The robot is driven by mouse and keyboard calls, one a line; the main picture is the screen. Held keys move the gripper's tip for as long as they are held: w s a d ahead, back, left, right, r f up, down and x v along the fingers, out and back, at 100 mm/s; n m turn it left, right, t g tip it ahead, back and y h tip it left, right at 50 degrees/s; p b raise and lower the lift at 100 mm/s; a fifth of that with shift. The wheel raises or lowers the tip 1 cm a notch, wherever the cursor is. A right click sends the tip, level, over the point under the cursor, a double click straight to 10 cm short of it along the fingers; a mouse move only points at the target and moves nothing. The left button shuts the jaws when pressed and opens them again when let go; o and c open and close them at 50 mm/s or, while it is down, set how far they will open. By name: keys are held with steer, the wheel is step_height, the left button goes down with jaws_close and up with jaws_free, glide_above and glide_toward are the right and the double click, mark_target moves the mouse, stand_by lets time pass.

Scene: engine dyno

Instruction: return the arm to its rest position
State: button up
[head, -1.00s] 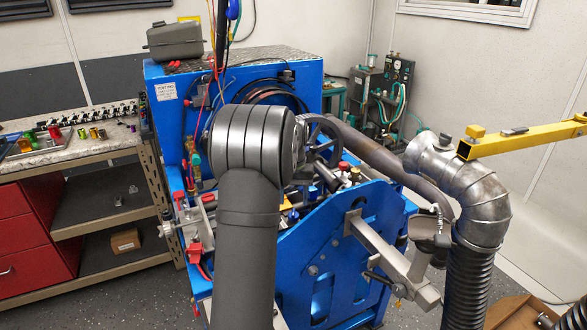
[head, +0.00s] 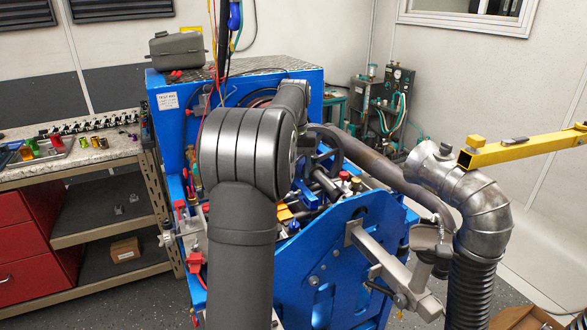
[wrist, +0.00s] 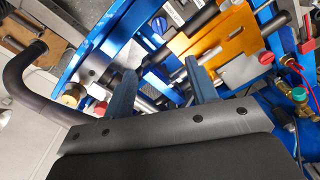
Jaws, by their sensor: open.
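My gripper (wrist: 162,78) shows in the wrist view with its two fingers spread apart and nothing between them. Behind the fingers in that view are the blue engine stand (wrist: 95,45) and an orange block (wrist: 222,45) on the rig; the exact gap to them cannot be told. In the head view, my grey arm rises in the middle of the picture in front of the blue stand (head: 340,255). A further link of mine reaches past the elbow over the rig. My gripper is hidden in the head view.
A curved metal exhaust duct (head: 470,200) and a yellow boom (head: 530,148) stand at the right. A workbench (head: 100,157) with small parts and red drawers is at the left. A grey case (head: 177,48) sits on top of the blue cabinet (head: 168,125).

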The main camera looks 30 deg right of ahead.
mark_target(296, 224)
step_height(296, 224, down, 18)
steer(key=shift+r, duration=0.25)
stand_by(0.6)
step_height(296, 224, up, 18)
step_height(296, 224, down, 18)
steer(key=shift+r, duration=0.1)
steer(key=shift+m, duration=0.3)
steer(key=m, duration=0.7)
steer(key=shift+s+d, duration=0.15)
steer(key=m, duration=0.4)
steer(key=shift+s, duration=0.1)
steer(key=shift+s+m, duration=0.1)
steer(key=shift+m, duration=2.2)
